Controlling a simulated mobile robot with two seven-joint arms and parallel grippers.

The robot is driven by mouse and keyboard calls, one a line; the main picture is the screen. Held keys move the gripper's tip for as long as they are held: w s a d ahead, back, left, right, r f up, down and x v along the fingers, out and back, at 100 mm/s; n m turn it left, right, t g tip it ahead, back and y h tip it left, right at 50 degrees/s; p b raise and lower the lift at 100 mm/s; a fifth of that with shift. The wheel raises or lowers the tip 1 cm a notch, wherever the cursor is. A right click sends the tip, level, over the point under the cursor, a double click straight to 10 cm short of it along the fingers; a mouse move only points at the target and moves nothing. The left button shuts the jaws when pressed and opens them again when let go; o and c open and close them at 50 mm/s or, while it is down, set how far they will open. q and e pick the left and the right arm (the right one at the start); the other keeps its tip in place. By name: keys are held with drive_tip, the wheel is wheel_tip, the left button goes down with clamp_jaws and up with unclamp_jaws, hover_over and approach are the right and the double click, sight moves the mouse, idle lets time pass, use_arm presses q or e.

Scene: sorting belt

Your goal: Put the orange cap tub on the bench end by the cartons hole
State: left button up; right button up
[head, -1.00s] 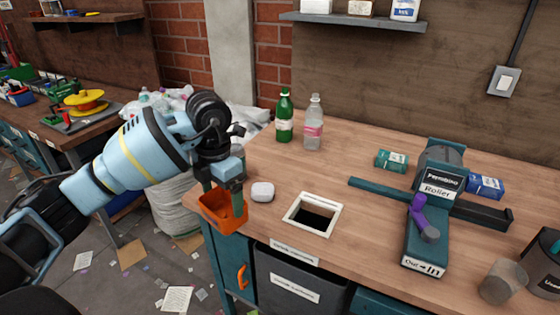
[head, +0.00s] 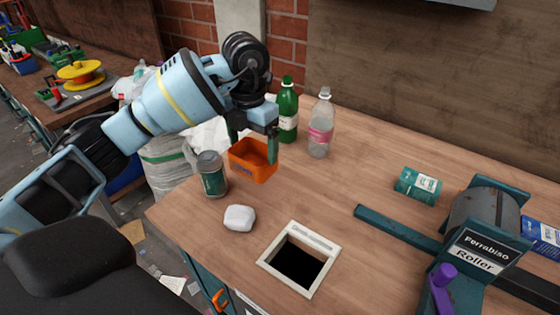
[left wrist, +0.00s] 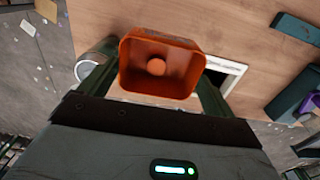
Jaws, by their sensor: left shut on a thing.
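The orange cap tub (head: 252,165) is between the fingers of my left gripper (head: 253,140), near the left end of the wooden bench. My left gripper is shut on it. In the left wrist view the tub (left wrist: 185,82) opens toward the camera, with a round orange shape at its bottom. I cannot tell whether the tub touches the bench. The white-framed hole (head: 265,261) is in front and to the right of the tub; its label is not readable here. My right gripper is not in view.
A green-labelled can (head: 213,178) stands left of the tub, and a white lump (head: 239,218) lies in front. A green bottle (head: 288,115) and a clear bottle (head: 320,128) stand behind. The roller device (head: 480,225) is at right; a teal can (head: 417,185) lies nearby.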

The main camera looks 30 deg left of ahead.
use_arm(q)
drive_tip(key=shift+w, duration=0.25)
drive_tip(key=shift+s+f, duration=0.2)
drive_tip(key=shift+f, duration=4.75)
drive_tip(key=shift+f, duration=0.2)
drive_tip(key=o, duration=0.9)
drive_tip(key=shift+r, duration=0.15)
wheel_tip(320, 180, up, 12)
drive_tip(key=shift+r, duration=0.1)
